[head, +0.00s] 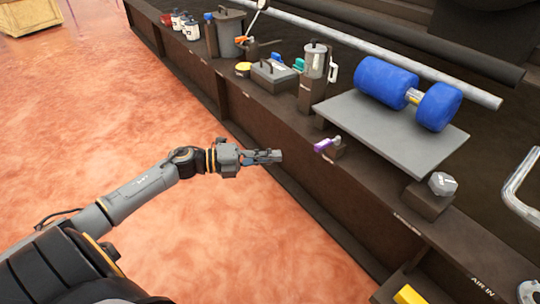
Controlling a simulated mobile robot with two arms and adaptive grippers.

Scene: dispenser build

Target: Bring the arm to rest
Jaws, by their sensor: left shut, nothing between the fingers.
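My left arm reaches in from the lower left of the head view. Its gripper (268,156) is shut and empty, held out over the reddish floor in front of the bench, apart from everything on it. The nearest thing on the bench is a small purple-handled part (326,144) to the right of the fingertips. My right gripper does not show.
A dark bench (290,150) runs diagonally from upper left to lower right. On it stand a grey plate (375,135) bearing a blue roller-like part (385,82), a grey canister (316,60), a grey box (274,75) and a grey knob (442,184). A wooden crate (30,16) sits far left. The floor left is clear.

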